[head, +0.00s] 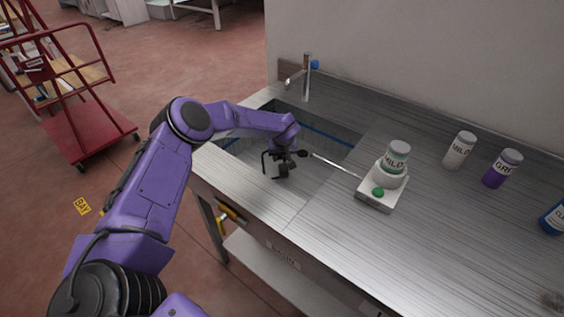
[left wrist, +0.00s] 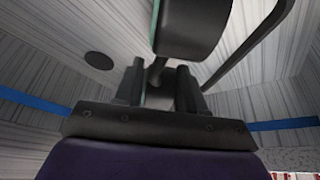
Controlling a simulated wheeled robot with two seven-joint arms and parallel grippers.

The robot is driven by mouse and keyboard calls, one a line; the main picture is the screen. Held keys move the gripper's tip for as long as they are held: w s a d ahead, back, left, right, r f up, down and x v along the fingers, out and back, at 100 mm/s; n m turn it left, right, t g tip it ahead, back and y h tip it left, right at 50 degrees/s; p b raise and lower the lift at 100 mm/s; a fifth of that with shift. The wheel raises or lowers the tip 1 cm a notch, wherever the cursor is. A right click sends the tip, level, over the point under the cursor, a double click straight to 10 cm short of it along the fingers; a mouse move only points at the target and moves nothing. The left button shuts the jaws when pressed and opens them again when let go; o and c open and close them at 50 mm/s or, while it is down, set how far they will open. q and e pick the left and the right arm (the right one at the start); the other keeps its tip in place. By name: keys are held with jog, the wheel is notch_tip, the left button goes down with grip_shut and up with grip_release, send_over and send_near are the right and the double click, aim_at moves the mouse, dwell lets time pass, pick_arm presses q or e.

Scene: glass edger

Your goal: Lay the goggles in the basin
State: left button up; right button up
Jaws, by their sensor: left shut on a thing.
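The goggles (head: 267,164) are dark, with a thin curved strap or frame, and hang from my left gripper (head: 281,161) over the basin. In the left wrist view, the goggles (left wrist: 190,28) show as a rounded dark part and a bent arm just beyond the two fingers (left wrist: 160,85), which are shut on them. The basin (head: 325,146) is a metal sink with a blue line round its wall. Its drain (left wrist: 98,60) shows in the left wrist view. I cannot tell if the goggles touch the basin floor. My right gripper is not in view.
A faucet (head: 306,78) stands behind the basin. Right of it, a white device (head: 378,199) bears a labelled jar (head: 396,156), and a thin rod reaches from it toward the basin. Bottles (head: 459,151) stand further right. The front counter is clear.

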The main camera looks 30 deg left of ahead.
aim_at(283, 161)
pick_arm(q)
jog(key=shift+f, duration=1.7)
jog(key=o, duration=1)
jog(key=shift+o, duration=0.2)
jog(key=shift+r, duration=0.1)
jog(key=shift+r, duration=0.3)
jog(key=v, duration=1.1)
jog(key=shift+s+d+r, duration=0.2)
